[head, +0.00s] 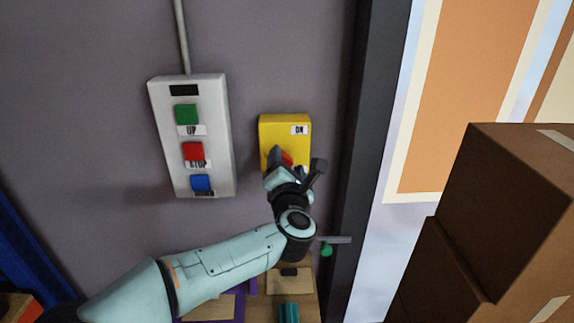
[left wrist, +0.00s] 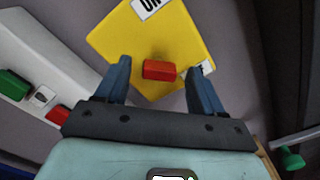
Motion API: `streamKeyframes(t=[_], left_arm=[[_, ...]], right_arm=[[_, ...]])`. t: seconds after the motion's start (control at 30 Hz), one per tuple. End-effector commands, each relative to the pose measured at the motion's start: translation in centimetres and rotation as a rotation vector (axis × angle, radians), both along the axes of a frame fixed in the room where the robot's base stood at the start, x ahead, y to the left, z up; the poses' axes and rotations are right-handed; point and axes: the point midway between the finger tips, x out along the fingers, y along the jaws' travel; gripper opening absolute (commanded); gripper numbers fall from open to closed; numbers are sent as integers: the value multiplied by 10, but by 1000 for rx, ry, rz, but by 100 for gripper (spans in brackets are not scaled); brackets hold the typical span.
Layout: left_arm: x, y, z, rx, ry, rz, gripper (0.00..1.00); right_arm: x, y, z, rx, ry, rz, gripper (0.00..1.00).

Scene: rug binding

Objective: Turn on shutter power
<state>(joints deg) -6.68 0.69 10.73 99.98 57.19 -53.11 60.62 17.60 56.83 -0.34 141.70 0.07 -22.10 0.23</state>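A yellow power box (head: 284,130) is mounted on the grey wall, with a white "ON" label near its top right. Its red switch (left wrist: 159,70) shows in the left wrist view between the two fingers; in the head view it is partly hidden by my gripper. My left gripper (head: 284,160) is in front of the lower part of the box. In the left wrist view the left gripper (left wrist: 160,80) is open, with one finger on each side of the red switch. I cannot tell whether the fingers touch the box. My right gripper is not in view.
A white control panel (head: 211,135) with green, red and blue buttons is on the wall to the left. A dark door post (head: 365,130) stands to the right of the box. Stacked cardboard boxes (head: 505,200) fill the right side.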

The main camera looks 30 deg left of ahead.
Motion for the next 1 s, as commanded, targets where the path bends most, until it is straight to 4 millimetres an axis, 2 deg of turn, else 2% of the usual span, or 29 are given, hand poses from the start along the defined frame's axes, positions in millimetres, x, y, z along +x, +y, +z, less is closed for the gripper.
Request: streamKeyframes(t=[0.2,0.33,0.8,1.0], left_arm=[[-1,-1,0,-2,-1,0,68],[-11,-7,0,-1,-3,-1,68],[-94,-58,-1,0,-2,-2,68],[-112,-69,0,0,0,-1,68]], right_arm=[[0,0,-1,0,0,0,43],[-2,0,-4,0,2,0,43],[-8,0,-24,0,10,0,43],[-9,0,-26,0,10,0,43]])
